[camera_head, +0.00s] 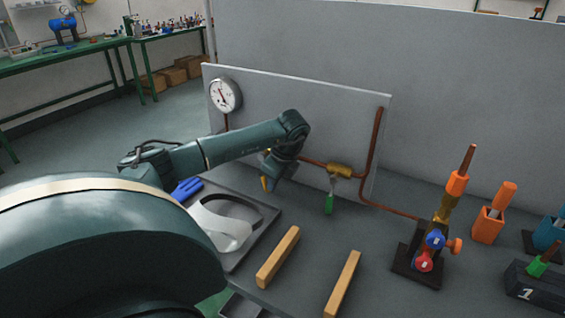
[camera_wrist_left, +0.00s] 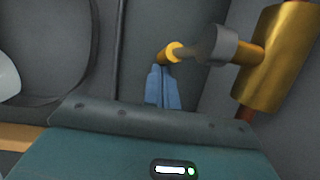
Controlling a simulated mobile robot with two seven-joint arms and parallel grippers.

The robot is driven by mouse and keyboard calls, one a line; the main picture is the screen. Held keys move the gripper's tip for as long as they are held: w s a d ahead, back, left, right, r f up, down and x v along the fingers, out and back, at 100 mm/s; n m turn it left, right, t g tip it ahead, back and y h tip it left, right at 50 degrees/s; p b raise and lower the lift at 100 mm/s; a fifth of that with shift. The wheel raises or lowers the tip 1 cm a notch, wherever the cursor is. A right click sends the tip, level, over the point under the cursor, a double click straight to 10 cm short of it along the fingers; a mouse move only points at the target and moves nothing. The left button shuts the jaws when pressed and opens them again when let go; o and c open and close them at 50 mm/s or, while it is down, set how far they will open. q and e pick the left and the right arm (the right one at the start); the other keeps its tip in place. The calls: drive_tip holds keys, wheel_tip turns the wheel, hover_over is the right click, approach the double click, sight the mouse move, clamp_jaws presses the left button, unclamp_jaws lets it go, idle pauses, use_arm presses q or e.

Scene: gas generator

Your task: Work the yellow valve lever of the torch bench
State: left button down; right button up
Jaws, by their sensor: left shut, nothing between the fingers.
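The yellow valve lever (camera_head: 264,183) hangs low in front of the grey panel, partly behind my left arm in the head view. In the left wrist view the yellow lever (camera_wrist_left: 172,52) lies just beyond the fingertips, with a grey collar beside it and a brass valve body (camera_wrist_left: 275,55) to the right. My left gripper (camera_wrist_left: 163,72) is shut, with blue-grey fingers together and nothing between them. Its tips overlap the lever's end in the wrist view; I cannot tell whether they touch. In the head view the left gripper (camera_head: 277,174) is close beside the lever. My right gripper is not in view.
A green-handled valve lever (camera_head: 329,205) hangs to the right on the copper pipe (camera_head: 374,150). A gauge (camera_head: 225,94) is at the panel's upper left. The torch stand (camera_head: 420,262) is at right. Two wooden bars (camera_head: 278,257) and a grey tray (camera_head: 262,225) lie in front.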

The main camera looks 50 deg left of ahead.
use_arm(q)
drive_tip(key=shift+a+f+y, duration=0.15)
drive_tip(key=shift+a+y, duration=0.15)
drive_tip(key=shift+y, duration=0.1)
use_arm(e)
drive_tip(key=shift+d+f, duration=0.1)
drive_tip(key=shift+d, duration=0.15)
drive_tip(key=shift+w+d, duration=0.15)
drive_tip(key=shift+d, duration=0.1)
